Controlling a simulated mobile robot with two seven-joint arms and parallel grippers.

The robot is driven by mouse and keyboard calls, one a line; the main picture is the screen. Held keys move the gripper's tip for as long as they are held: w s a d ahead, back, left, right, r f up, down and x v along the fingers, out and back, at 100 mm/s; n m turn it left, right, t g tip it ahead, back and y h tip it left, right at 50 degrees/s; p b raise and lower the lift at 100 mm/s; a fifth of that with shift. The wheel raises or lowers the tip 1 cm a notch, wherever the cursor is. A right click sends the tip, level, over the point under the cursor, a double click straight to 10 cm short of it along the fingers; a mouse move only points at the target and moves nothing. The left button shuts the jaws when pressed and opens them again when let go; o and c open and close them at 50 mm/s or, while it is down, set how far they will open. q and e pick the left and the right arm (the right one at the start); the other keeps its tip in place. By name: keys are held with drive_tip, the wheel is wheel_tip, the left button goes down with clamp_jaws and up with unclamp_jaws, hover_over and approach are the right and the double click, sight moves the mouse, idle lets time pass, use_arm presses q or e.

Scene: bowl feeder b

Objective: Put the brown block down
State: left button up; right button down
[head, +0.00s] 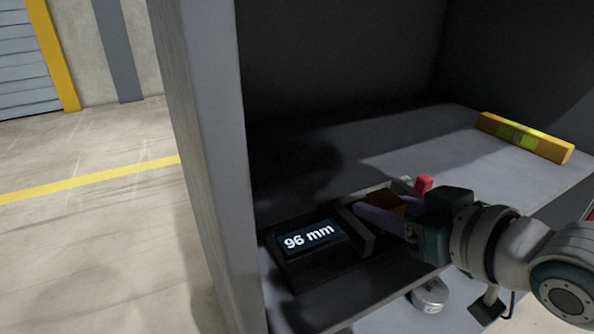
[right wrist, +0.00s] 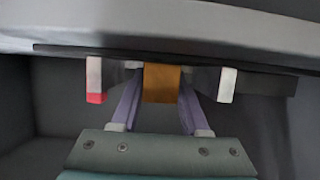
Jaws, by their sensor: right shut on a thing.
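The brown block (right wrist: 162,83) is between the two purple fingers of my right gripper (right wrist: 160,92), which is shut on it. In the head view the brown block (head: 384,203) is partly hidden by the fingers of my right gripper (head: 392,215), low over the shelf. In the wrist view the block is between a red-and-white piece (right wrist: 95,80) at left and a pale piece (right wrist: 227,85) at right, apart from both. Whether its underside touches anything cannot be told. My left gripper is not in view.
A dark device with a display (head: 308,237) reading "96 mm" stands at the shelf's front left. A yellow level-like bar (head: 525,137) lies at the back right. A grey side wall (head: 205,150) bounds the shelf at left. A round metal object (head: 430,295) is below the shelf edge.

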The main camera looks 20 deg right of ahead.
drive_tip(key=shift+c, duration=2)
unclamp_jaws()
drive_tip(key=shift+r, duration=0.1)
drive_tip(key=shift+s+r+p, duration=0.2)
drive_tip(key=shift+s+p, duration=0.05)
drive_tip(key=shift+p, duration=0.1)
drive_tip(key=a+p+v, duration=0.1)
drive_tip(key=p+v, duration=0.5)
drive_tip(key=v, duration=0.5)
drive_tip(key=s+a+n+g+h, duration=0.1)
drive_tip(key=s+a+g, duration=0.5)
drive_tip(key=s+g, duration=0.3)
drive_tip(key=shift+s+f+g, duration=0.4)
drive_tip(key=shift+s+f, duration=0.05)
drive_tip(key=shift+s, duration=0.2)
